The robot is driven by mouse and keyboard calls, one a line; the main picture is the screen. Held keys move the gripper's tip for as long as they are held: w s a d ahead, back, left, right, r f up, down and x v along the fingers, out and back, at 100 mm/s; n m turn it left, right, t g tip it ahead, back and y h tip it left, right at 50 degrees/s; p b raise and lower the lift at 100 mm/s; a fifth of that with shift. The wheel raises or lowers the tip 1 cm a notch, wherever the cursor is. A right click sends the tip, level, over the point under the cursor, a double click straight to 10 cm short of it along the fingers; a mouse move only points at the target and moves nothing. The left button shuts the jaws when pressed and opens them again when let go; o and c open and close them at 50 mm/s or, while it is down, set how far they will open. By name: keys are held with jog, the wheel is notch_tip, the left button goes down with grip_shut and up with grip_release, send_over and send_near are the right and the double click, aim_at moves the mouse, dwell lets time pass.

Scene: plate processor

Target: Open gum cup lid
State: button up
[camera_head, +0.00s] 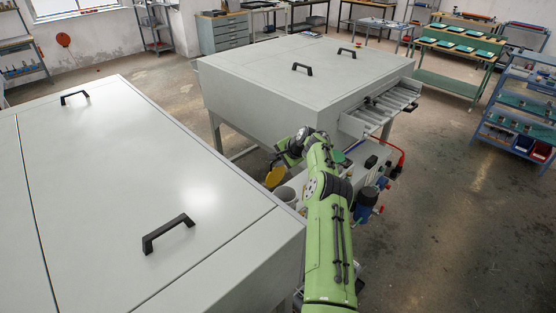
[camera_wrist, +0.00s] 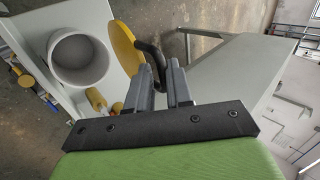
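The gum cup (camera_wrist: 80,62) is a pale round cup at the left of the wrist view, and I see into its open top. Its yellow lid (camera_wrist: 124,54) stands tilted up beside the cup's rim, with a black curved handle (camera_wrist: 151,55) on the side facing my gripper. In the head view the yellow lid (camera_head: 274,177) and the cup (camera_head: 286,195) show beside the end of my arm. My gripper (camera_wrist: 160,72) has its two fingers apart, close to the handle. The handle's end passes near the left fingertip; whether they touch I cannot tell.
Two large grey cabinets with black handles flank the arm, the near one (camera_head: 130,190) at left and the far one (camera_head: 300,85) behind. A blue-and-black device (camera_head: 366,203) stands right of the arm. The floor at right is clear up to the shelves (camera_head: 520,110).

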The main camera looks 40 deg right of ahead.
jog(key=a+b+v, duration=0.1)
jog(key=v, duration=1.4)
jog(key=shift+s+d+r+b, duration=0.3)
jog(key=shift+d+r, duration=0.05)
jog(key=shift+d, duration=0.05)
jog(key=shift+w, duration=0.1)
jog(key=s+a+r+n+g+h, duration=0.1)
jog(key=s+a+r+n+g, duration=0.3)
jog(key=a, duration=1)
jog(key=s+a+r+n+t, duration=0.15)
jog(key=a+r+n, duration=0.4)
jog(key=a, duration=0.85)
jog(key=s+a+f+n, duration=0.1)
jog(key=s+a+n, duration=0.2)
jog(key=s, duration=0.9)
jog(key=s+a+f+n, duration=0.1)
jog(key=s+a+n, duration=0.3)
jog(key=s+a, duration=0.3)
jog(key=s, duration=0.4)
jog(key=shift+s+f, duration=0.35)
jog(key=shift+s, duration=0.05)
